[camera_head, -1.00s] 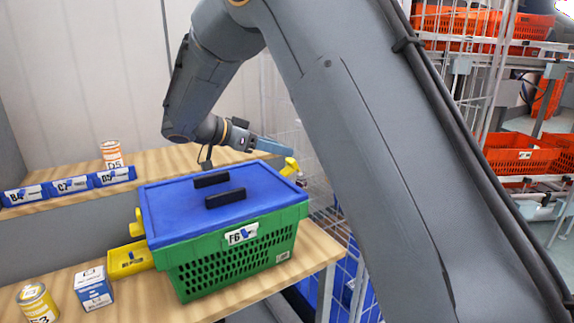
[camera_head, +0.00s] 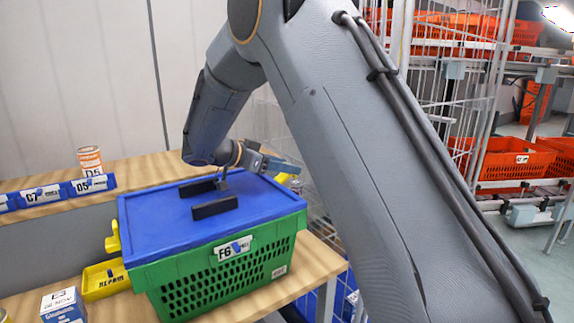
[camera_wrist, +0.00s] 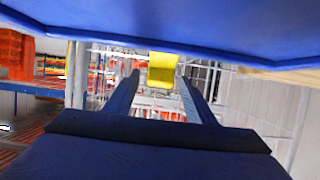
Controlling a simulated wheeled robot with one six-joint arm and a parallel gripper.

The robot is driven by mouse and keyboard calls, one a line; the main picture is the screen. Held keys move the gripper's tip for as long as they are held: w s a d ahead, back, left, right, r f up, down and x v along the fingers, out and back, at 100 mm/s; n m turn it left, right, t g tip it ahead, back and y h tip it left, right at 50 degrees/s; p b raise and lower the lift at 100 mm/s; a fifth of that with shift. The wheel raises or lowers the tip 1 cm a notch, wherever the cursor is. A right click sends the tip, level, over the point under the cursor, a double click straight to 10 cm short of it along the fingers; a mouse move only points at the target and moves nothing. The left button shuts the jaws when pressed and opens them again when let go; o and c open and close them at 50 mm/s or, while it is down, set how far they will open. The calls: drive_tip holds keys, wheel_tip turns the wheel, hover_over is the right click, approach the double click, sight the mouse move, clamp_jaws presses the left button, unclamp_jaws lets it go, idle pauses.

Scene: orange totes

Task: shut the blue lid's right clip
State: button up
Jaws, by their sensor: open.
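The blue lid (camera_head: 160,212) lies on a green crate (camera_head: 180,285) labelled F6 and has two black handles. Its yellow right clip (camera_head: 285,179) sticks out at the right end, partly hidden behind my gripper (camera_head: 285,166). A yellow left clip (camera_head: 113,238) shows at the other end. In the wrist view the right clip (camera_wrist: 162,70) appears between the tips of my gripper's two open fingers (camera_wrist: 159,80), with space on both sides. The lid (camera_wrist: 190,22) fills the top of that view. I cannot tell whether the fingers touch the clip.
A yellow bin (camera_head: 103,281) and a white-blue box (camera_head: 62,306) stand left of the crate on the wooden table (camera_head: 318,262). A can (camera_head: 91,160) and blue label holders (camera_head: 90,186) are on the shelf behind. A wire cage is close on the right.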

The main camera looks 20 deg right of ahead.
drive_tip(key=shift+w+d+f, duration=0.15)
drive_tip(key=shift+d+f, duration=0.05)
drive_tip(key=shift+d, duration=0.3)
drive_tip(key=c, duration=1)
drive_tip(key=shift+c, duration=0.2)
